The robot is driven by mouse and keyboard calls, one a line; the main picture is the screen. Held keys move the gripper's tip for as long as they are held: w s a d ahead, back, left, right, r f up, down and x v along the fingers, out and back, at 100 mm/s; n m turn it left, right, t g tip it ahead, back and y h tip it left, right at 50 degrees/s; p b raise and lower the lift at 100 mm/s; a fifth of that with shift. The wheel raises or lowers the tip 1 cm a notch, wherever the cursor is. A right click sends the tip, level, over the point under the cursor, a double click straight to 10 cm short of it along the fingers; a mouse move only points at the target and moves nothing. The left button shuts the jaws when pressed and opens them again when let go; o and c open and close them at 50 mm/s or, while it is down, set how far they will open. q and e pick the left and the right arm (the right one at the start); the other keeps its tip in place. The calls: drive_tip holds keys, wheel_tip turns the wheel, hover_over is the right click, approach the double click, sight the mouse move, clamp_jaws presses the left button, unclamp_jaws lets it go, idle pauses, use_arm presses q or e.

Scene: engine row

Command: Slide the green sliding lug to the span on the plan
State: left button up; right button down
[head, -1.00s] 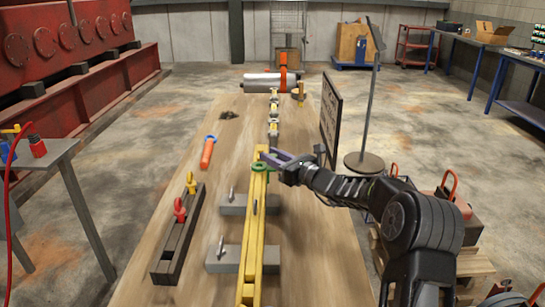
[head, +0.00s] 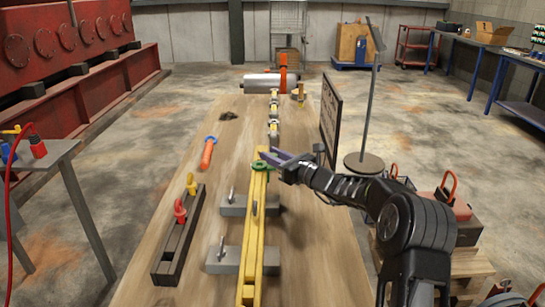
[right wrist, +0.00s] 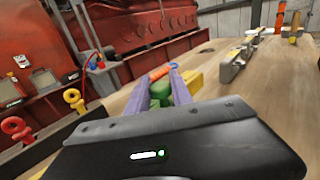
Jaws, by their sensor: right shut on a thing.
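The green sliding lug (head: 260,166) sits around the far end of the long yellow beam (head: 252,240). My right gripper (head: 270,156), with purple fingers, reaches in from the right and is shut on the lug. In the right wrist view, green of the lug (right wrist: 160,88) shows between the purple fingers, with a piece of the yellow beam (right wrist: 195,82) beside them. A dark board (head: 331,115), perhaps the plan, stands edge-on at the table's right side; its face cannot be read. My left gripper is not in view.
The beam lies across grey blocks (head: 232,258) with upright pins on the wooden table (head: 150,225). A dark rail (head: 180,240) with red and yellow eye bolts and an orange piece (head: 208,153) lie left. Metal links (head: 273,125) and a roller (head: 262,83) lie beyond.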

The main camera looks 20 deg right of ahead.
drive_tip(key=w+d+p, duration=0.3)
drive_tip(key=w+p, duration=0.1)
drive_tip(key=w, duration=0.4)
drive_tip(key=shift+d, duration=0.4)
drive_tip(key=c, duration=1.1)
unclamp_jaws()
drive_tip(key=shift+c, duration=0.2)
drive_tip(key=shift+s+d, duration=0.1)
drive_tip(key=shift+s, duration=0.05)
